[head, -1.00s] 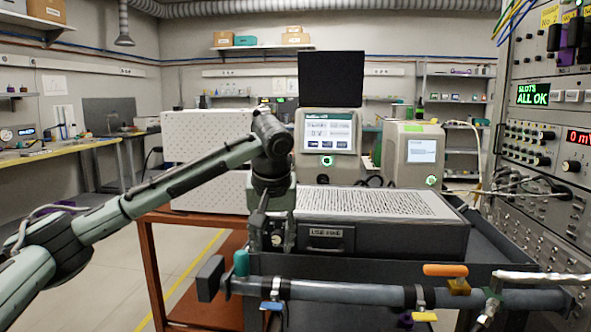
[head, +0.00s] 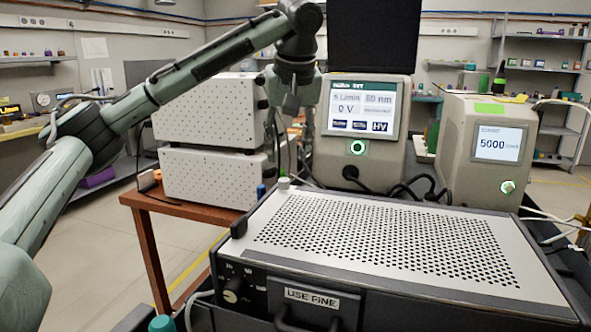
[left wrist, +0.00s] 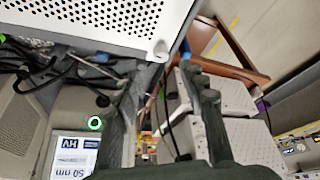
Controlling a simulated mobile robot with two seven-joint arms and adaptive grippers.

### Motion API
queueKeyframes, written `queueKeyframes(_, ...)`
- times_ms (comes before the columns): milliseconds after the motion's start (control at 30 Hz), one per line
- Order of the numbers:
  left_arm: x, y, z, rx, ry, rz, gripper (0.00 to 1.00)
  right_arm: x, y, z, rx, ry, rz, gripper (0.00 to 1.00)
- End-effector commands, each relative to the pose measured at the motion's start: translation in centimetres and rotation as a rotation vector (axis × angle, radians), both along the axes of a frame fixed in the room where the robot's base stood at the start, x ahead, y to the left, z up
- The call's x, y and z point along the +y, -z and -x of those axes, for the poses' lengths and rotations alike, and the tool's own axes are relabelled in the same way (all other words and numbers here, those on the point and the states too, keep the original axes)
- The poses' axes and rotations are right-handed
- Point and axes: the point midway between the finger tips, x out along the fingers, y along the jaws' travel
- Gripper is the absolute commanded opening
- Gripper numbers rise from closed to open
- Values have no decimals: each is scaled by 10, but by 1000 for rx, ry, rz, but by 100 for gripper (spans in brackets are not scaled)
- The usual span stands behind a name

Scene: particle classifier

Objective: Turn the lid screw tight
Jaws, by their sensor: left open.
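The lid screw (head: 284,183) is a small pale knob at the far left corner of the perforated white lid (head: 275,222) on a dark case. In the left wrist view the screw (left wrist: 159,51) shows at the lid's corner, just beyond my finger ends. My left gripper (head: 290,128) hangs above and behind that corner in the head view, pointing down. In the left wrist view its two fingers (left wrist: 168,72) are apart with nothing between them. Whether the screw is tight cannot be told. My right gripper is out of view.
Behind stand a beige unit with a lit screen (head: 362,108) and another reading 5000 (head: 497,145). White perforated boxes (head: 210,178) sit on a red-brown table at left. Black cables run behind the lid.

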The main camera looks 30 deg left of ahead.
Motion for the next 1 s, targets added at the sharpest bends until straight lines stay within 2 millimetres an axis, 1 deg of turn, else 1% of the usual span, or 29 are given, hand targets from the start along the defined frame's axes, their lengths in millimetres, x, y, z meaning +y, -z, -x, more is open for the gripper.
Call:
queueKeyframes(233,8,32,-8,5,1,2,42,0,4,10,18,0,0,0)
queueKeyframes(500,17,61,-17,2,1,2,42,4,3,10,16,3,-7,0)
queueKeyframes(633,19,67,-19,2,2,1,42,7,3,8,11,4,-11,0)
queueKeyframes(900,20,68,-20,0,1,1,42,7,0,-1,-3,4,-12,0)
queueKeyframes(1000,20,68,-20,0,1,1,29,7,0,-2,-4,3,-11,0)
